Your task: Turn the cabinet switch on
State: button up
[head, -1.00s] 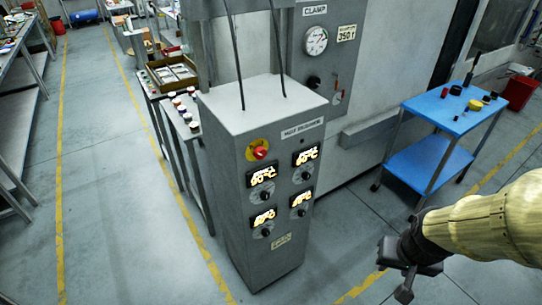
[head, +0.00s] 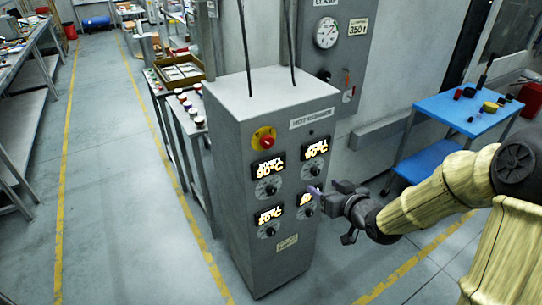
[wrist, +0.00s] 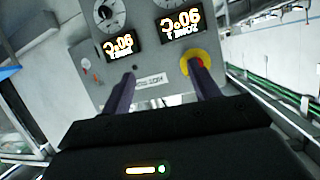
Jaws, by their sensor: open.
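The grey cabinet (head: 228,190) stands upright in the middle of the head view. Its switch (head: 266,141) is a red knob on a round yellow plate, at the upper left of the front face. In the wrist view the yellow plate of the switch (wrist: 206,62) shows upside down, partly hidden behind the right finger. My gripper (head: 318,191) is at the right side of the cabinet front, lower than the switch and to its right, overlapping the lower right display. In the wrist view my gripper (wrist: 162,80) has its fingers apart with nothing between them.
Lit displays (head: 269,167) with black dials sit below the switch. A gauge panel (head: 352,50) is on the wall behind. A blue cart (head: 445,110) stands at the right, and a table with small jars (head: 190,112) at the left. The left aisle floor is clear.

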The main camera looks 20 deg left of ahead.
aim_at(269, 144)
jog(key=a+r+y, duration=0.1)
jog(key=a+y+b, duration=0.1)
jog(key=a+y, duration=0.1)
jog(key=a+r+n+y, duration=0.1)
jog(key=a+y, duration=0.1)
jog(key=shift+r+t, duration=0.3)
jog(key=shift+t, duration=0.1)
jog(key=shift+a, duration=0.1)
jog(key=p+x, duration=0.4)
jog(key=x, duration=1.3)
jog(key=shift+w+a+p, duration=0.1)
jog(key=shift+p, duration=0.2)
jog(key=c, duration=1)
